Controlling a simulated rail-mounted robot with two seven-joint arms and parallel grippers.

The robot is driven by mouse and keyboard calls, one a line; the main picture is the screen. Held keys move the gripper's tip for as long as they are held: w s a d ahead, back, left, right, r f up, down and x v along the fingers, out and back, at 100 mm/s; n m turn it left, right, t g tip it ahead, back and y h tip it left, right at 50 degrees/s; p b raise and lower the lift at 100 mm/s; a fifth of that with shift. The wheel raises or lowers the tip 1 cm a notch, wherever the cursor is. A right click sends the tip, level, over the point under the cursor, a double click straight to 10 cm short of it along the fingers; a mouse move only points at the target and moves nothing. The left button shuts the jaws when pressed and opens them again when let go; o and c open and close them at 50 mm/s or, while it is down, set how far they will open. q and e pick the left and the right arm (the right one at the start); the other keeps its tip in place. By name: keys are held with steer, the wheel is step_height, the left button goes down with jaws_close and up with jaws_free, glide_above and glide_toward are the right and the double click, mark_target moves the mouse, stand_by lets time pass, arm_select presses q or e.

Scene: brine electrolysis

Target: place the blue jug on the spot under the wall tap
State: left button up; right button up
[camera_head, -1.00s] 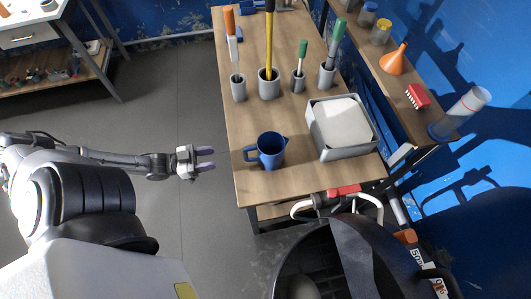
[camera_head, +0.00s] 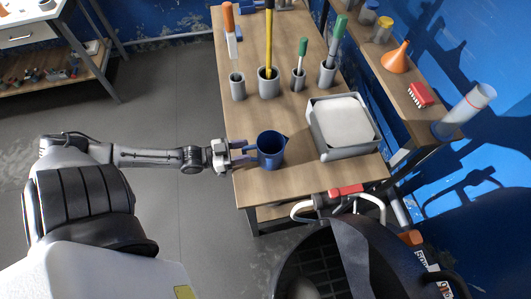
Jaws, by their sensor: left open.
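The blue jug (camera_head: 270,150) stands upright near the front left of the wooden table (camera_head: 285,185). My left gripper (camera_head: 243,151) is open at the jug's left side, where the handle is. Its fingers overlap the handle in this view, and I cannot tell whether they touch it. My right gripper is not in view. The wall tap and the spot under it cannot be made out.
A grey bin with a pale block (camera_head: 342,122) stands right of the jug. Grey holders with tools (camera_head: 268,85) stand behind it. A shelf (camera_head: 398,82) with an orange funnel (camera_head: 397,60) and red brush (camera_head: 421,94) runs along the blue wall.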

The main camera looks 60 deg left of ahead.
arm_select(q)
steer(key=shift+w+d, duration=0.2)
steer(key=shift+w, duration=0.3)
jaws_close()
